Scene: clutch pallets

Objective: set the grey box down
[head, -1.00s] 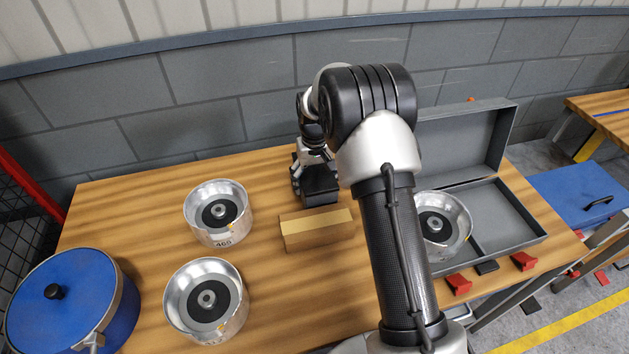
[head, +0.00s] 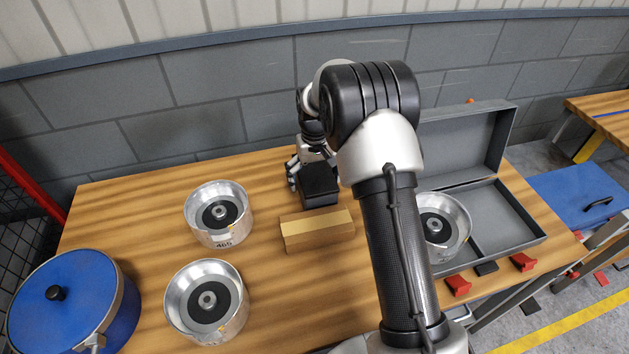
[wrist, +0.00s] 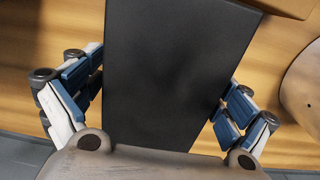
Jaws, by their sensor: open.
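The grey box (head: 320,188), dark grey to nearly black, rests on the wooden table near its back edge, behind a tan block. My gripper (head: 308,170) is over the box from behind and is open. In the wrist view the box (wrist: 175,75) lies between the two spread fingers of my gripper (wrist: 163,82). A slim gap shows beside the left finger; the right finger is very close to the box's side, and I cannot tell if it touches.
The tan block (head: 318,238) lies just in front. Two metal clutch drums (head: 240,225) (head: 170,300) and a blue lidded pot (head: 118,310) stand to the left. An open grey case (head: 515,225) and another drum (head: 461,235) are at the right, partly behind my arm. Bare table lies between.

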